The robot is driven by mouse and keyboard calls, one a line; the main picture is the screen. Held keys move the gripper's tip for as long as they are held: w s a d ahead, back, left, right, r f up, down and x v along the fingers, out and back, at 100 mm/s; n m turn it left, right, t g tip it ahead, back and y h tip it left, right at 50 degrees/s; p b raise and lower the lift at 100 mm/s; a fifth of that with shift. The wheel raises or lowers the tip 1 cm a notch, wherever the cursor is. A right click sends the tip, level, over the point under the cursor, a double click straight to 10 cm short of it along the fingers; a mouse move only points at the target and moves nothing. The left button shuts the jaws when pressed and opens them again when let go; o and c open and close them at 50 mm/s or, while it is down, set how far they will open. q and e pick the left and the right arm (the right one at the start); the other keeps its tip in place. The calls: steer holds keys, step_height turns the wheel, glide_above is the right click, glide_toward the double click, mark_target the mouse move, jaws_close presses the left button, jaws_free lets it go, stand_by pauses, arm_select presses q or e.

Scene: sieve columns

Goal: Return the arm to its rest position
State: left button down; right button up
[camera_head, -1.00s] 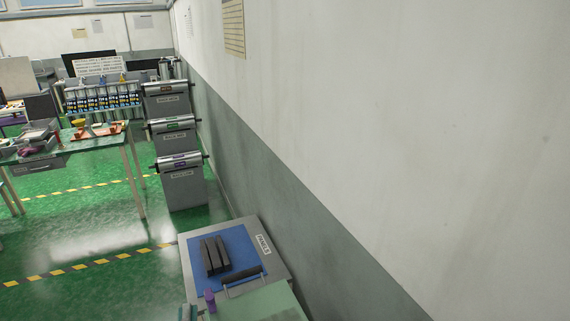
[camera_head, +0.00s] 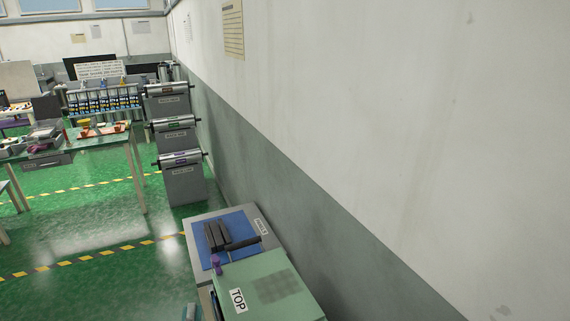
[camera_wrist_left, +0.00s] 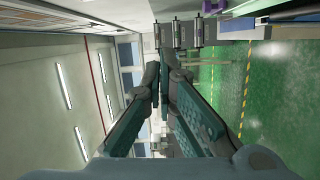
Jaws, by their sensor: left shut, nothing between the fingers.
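My left gripper (camera_wrist_left: 159,72) shows in the left wrist view with its two teal and grey fingers close together and nothing between them. It is clear of any object. My right gripper is in neither view. The arm's full pose is hidden.
A green box labelled TOP (camera_head: 270,290) stands at the bottom, by a grey unit with a blue mat (camera_head: 246,221) bearing dark bars (camera_head: 217,237). A purple object (camera_head: 216,264) is beside them. Green floor (camera_head: 95,225) is open.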

arm_select(q)
steer(key=s+d+f+m+g+h, duration=0.2)
steer(key=s+d+m+g+h, duration=0.1)
steer(key=s+m, duration=0.3)
steer(key=s+d+f+m+g+h, duration=0.3)
steer(key=s+m+g+h, duration=0.1)
steer(key=m, duration=0.4)
steer(key=s+a+f+m+g+y, duration=0.1)
steer(key=s+a+m+g+y, duration=0.2)
steer(key=s, duration=0.6)
steer(key=s+a+f+m+g+y, duration=0.1)
steer(key=s+a+m+g+y, duration=0.15)
steer(key=s+a+g, duration=0.4)
steer(key=s+f+t+b, duration=0.1)
steer(key=s+f+b, duration=0.15)
steer(key=f, duration=1.05)
steer(key=s+f+b, duration=0.1)
steer(key=f+b, duration=0.2)
steer(key=f, duration=1)
steer(key=s+a+f+g+b, duration=0.1)
steer(key=s+f+b, duration=0.3)
steer(key=s+f, duration=1)
step_height(320, 180, down, 2)
steer(key=shift+h, duration=0.45)
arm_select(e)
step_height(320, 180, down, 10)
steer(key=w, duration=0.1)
